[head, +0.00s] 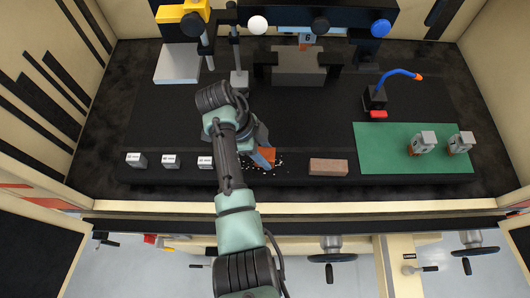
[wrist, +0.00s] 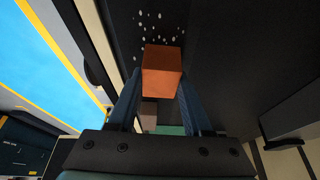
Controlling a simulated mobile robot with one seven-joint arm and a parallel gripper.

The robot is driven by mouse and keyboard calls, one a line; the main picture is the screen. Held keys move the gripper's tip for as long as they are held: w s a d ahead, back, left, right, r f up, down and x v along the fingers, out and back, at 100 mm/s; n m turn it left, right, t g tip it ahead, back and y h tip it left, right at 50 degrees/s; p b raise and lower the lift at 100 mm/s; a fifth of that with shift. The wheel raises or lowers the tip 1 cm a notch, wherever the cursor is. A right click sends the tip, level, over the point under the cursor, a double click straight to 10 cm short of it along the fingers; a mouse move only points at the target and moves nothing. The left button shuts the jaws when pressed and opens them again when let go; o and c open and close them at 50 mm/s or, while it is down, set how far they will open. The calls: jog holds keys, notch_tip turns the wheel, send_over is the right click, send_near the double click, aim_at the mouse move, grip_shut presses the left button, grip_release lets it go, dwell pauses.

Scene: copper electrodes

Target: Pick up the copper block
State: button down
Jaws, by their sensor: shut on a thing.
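The copper block (wrist: 161,72) is a small orange-brown block between the two blue fingers of my gripper (wrist: 160,95) in the wrist view. The fingers are shut on its sides. In the head view the copper block (head: 267,155) shows beside the blue fingers of my gripper (head: 262,158), near the front of the black work surface, partly hidden by my arm. White specks lie on the dark surface around it. I cannot tell whether the block touches the surface.
A brown brick (head: 328,167) lies to the right. A green mat (head: 385,150) holds two small grey-and-orange devices (head: 422,143). Small white-faced blocks (head: 170,161) stand in a row at the left. A black stand with a blue hose (head: 375,97) and a grey block (head: 298,67) are farther back.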

aim_at(270, 153)
notch_tip(270, 153, up, 3)
jog(key=shift+w+r, duration=0.1)
jog(key=s+p, duration=0.1)
jog(key=s, duration=1.7)
